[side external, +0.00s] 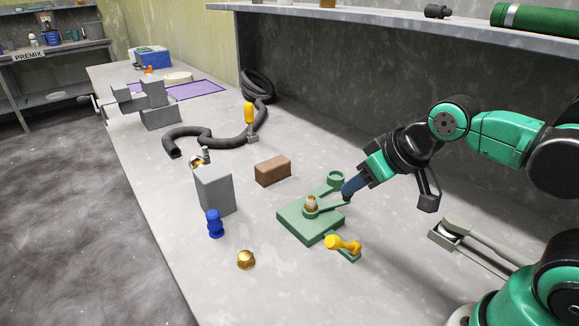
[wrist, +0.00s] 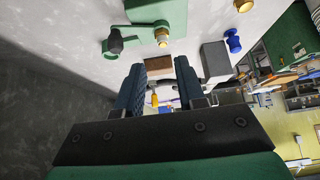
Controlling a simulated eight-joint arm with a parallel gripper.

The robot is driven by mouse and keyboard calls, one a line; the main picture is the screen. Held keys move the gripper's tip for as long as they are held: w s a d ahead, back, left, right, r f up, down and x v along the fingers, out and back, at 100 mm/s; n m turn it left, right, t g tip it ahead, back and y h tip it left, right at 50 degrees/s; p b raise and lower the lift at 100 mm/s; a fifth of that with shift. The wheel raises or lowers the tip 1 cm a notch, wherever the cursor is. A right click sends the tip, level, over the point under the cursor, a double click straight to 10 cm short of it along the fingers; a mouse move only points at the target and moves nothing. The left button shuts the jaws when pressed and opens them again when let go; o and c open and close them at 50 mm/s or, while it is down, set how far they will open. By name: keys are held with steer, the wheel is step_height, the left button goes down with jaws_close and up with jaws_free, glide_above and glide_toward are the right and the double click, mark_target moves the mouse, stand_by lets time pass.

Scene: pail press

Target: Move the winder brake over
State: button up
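I cannot tell for certain which part is the winder brake. The likeliest is the green lever (side external: 328,207) on a green base plate (side external: 297,226); its inner end sits at a pale, brass-coloured post (side external: 311,202). The lever also shows in the wrist view (wrist: 138,38), with a dark knob at its outer end. A green round stub stands behind it (side external: 336,178). My gripper (side external: 350,191) is above the lever's outer end in the side view. In the wrist view its two fingers (wrist: 159,66) are apart with nothing held between them. Contact with the lever cannot be told.
A yellow handle (side external: 342,243) lies at the plate's front edge. A brown block (side external: 272,171), grey block (side external: 215,190), blue piece (side external: 215,223) and brass knob (side external: 245,259) stand nearby. A black hose (side external: 208,140) and upright yellow handle (side external: 248,113) are farther back. A shelf (side external: 400,25) runs above.

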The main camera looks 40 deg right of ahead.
mark_target(334, 238)
steer(key=shift+o, duration=0.2)
steer(key=o, duration=0.3)
steer(key=shift+o, duration=0.2)
steer(key=a+n+g, duration=0.1)
steer(key=n, duration=0.4)
steer(key=s+a+f+n+g, duration=0.1)
steer(key=a+n+g, duration=0.1)
steer(key=n, duration=0.4)
steer(key=a+f+n+g, duration=0.1)
steer(key=a+n, duration=0.1)
steer(key=n, duration=0.3)
steer(key=shift+s+a+n+g, duration=0.25)
steer(key=shift+s+n+g, duration=0.05)
steer(key=shift+s+a+f+n+g, duration=0.1)
steer(key=shift+a+n+g, duration=0.1)
steer(key=shift+n, duration=0.4)
steer(key=shift+s+a+n+g, duration=0.1)
steer(key=shift+a+n, duration=0.05)
steer(key=shift+n, duration=0.45)
steer(key=shift+f, duration=0.2)
steer(key=shift+w+f, duration=0.2)
steer(key=shift+f, duration=1.1)
steer(key=shift+w+f, duration=0.2)
steer(key=shift+f, duration=1.05)
